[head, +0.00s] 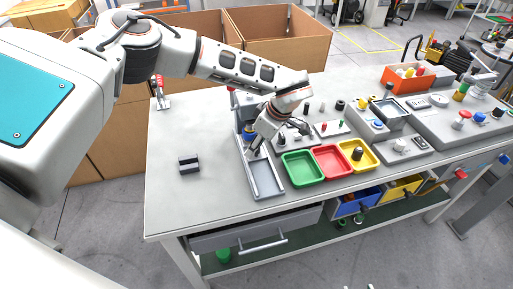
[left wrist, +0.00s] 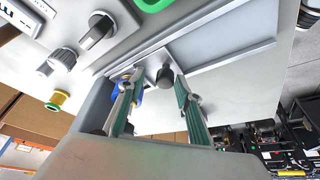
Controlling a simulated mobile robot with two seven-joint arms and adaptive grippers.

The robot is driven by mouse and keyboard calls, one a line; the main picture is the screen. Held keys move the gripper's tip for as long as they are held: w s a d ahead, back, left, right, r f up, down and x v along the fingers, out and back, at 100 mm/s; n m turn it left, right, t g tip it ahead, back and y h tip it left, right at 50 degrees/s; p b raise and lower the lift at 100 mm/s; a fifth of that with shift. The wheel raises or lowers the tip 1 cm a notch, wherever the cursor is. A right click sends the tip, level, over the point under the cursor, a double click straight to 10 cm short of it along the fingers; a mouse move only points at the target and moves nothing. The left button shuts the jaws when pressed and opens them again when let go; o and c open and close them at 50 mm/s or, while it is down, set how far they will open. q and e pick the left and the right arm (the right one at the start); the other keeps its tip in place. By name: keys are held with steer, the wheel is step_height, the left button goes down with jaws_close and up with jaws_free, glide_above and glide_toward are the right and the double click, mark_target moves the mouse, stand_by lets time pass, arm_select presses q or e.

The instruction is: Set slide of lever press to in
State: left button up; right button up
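The lever press has a long grey base with a raised rim and a shallow slide tray (head: 263,178) at its near end; its upper part is mostly hidden behind my left arm. My left gripper (head: 254,149) points down over the base, just beyond the tray. In the left wrist view its two green-padded fingers (left wrist: 160,80) are apart, one on each side of a small black knob (left wrist: 166,74) at the slide. Gaps show beside the knob, so it does not look clamped. A blue part (left wrist: 137,97) is partly hidden behind one finger. My right gripper is not in view.
Green (head: 302,168), red (head: 332,160) and yellow (head: 366,160) trays stand right of the press. A dark grey block (head: 189,164) lies to its left, with clear tabletop around it. Fixtures and an orange bin (head: 407,78) fill the right side.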

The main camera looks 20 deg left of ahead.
arm_select(q)
steer(key=shift+s+d, duration=0.15)
steer(key=w+v, duration=0.1)
steer(key=v, duration=1)
steer(key=shift+s+r, duration=0.4)
steer(key=shift+s, duration=0.05)
steer(key=shift+d, duration=0.1)
